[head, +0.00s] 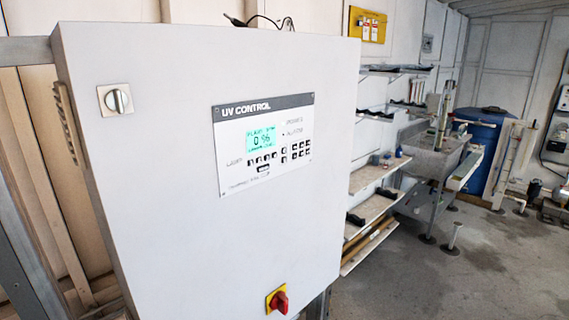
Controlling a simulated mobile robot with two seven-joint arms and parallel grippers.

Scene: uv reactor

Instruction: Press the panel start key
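A white UV control cabinet (150,200) fills the left half of the head view. On its front is a grey and white control panel (233,174) headed "UV CONTROL". The panel has a lit green display (262,146) that seems to read "0%" in its middle line. Several small dark keys (262,159) sit below and to the right of the display. Their labels are too small to read, so I cannot tell which one is the start key. Neither of my grippers is in view.
A round key switch (118,100) sits at the cabinet's upper left. A red rotary switch (279,301) on a yellow plate projects low on its front. Shelves (372,176), a sink (437,163) and a blue barrel (482,137) stand behind at right. The floor (470,270) at lower right is clear.

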